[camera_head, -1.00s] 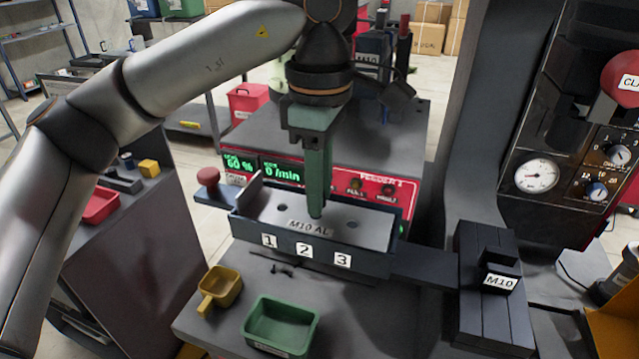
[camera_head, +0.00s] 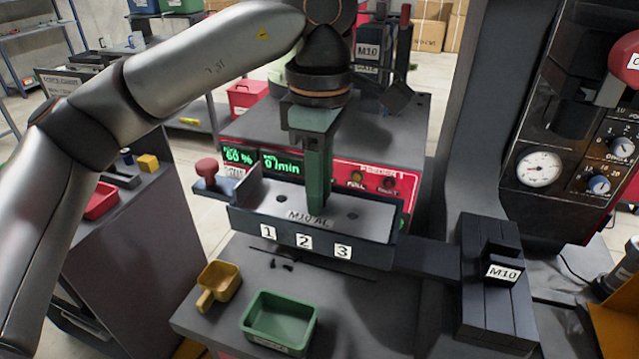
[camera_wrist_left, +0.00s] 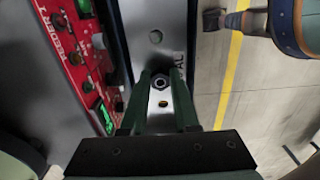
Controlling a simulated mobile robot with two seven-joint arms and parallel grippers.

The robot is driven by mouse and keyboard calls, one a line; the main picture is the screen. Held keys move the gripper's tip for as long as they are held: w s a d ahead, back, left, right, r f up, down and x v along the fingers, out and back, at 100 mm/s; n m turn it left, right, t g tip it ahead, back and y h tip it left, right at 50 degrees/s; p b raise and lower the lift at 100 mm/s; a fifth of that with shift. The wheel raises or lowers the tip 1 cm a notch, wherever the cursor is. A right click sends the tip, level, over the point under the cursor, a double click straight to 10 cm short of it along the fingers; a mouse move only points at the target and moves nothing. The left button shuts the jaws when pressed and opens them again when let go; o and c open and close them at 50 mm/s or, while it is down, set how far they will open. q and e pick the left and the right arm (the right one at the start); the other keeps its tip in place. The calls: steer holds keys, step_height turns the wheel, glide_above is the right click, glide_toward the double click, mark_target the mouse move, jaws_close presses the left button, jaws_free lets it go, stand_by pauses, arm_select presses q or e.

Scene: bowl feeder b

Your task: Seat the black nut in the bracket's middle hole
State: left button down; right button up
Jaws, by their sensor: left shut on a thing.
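The bracket (camera_head: 255,215) is a grey plate marked M10 AL in a dark holder, with labels 1, 2 and 3 on its front. My left gripper (camera_head: 318,208) points straight down over its middle, above label 2. In the left wrist view, the green fingers (camera_wrist_left: 161,84) are shut on the black nut (camera_wrist_left: 160,83), right over the plate. The middle hole is hidden behind the fingers and nut. I cannot tell whether the nut touches the plate. My right gripper is not in view.
A red knob (camera_head: 207,168) is left of the bracket. A dark block marked M10 (camera_head: 480,325) stands at right. The feeder panel (camera_head: 345,175) is close behind.

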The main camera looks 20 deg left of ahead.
arm_select(q)
steer(key=c, duration=0.6)
jaws_free()
step_height(320, 180, up, 12)
steer(key=p, duration=0.3)
steer(key=shift+r, duration=0.25)
